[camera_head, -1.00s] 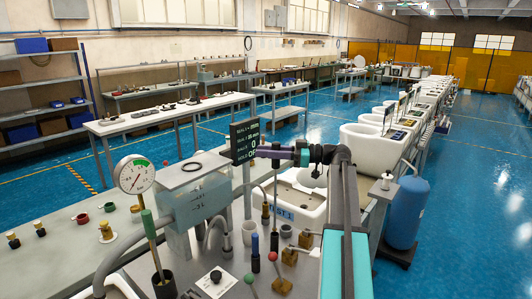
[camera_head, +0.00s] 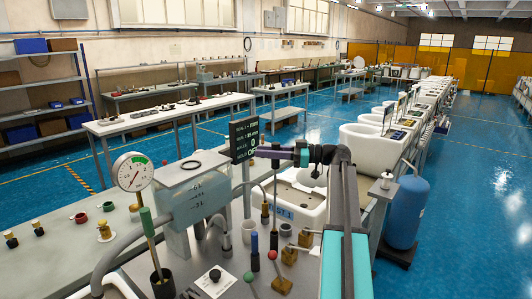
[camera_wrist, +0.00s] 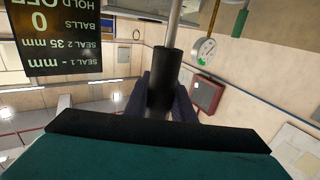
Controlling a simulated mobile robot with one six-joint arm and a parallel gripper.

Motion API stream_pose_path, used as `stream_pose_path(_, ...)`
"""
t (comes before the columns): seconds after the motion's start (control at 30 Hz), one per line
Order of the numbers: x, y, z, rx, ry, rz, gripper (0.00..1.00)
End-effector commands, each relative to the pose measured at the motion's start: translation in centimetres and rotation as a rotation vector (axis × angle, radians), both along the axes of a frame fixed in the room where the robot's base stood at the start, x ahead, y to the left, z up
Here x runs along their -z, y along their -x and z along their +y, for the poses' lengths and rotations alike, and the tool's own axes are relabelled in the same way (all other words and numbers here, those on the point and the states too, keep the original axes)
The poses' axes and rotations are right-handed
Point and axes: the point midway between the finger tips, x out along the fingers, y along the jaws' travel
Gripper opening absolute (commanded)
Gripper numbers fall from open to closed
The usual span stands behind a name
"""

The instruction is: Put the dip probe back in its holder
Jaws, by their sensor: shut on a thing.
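My gripper (camera_wrist: 172,100) is shut on the black grip of a thin metal-rodded tool, which I take to be the dip probe (camera_wrist: 164,78). In the wrist view, its pale rod runs out of the grip to the top edge, and the rod's end is out of frame. In the head view, my gripper (camera_head: 256,153) is level, just right of the dark display, above the bench; the probe is hard to make out there. I cannot tell for sure which of the bench fittings is its holder.
A clear tank (camera_head: 190,195) and a round gauge (camera_head: 132,172) stand left of the display (camera_head: 243,140). A green-handled rod (camera_head: 148,222) leans in a black cup (camera_head: 163,286).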

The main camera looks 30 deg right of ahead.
Motion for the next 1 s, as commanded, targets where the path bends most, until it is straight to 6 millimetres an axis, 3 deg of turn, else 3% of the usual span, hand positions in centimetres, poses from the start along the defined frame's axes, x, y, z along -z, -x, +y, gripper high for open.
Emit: stream_pose_path(1.0, 2.5, 0.0, 0.1, -0.001, -0.001, -0.001, 0.0)
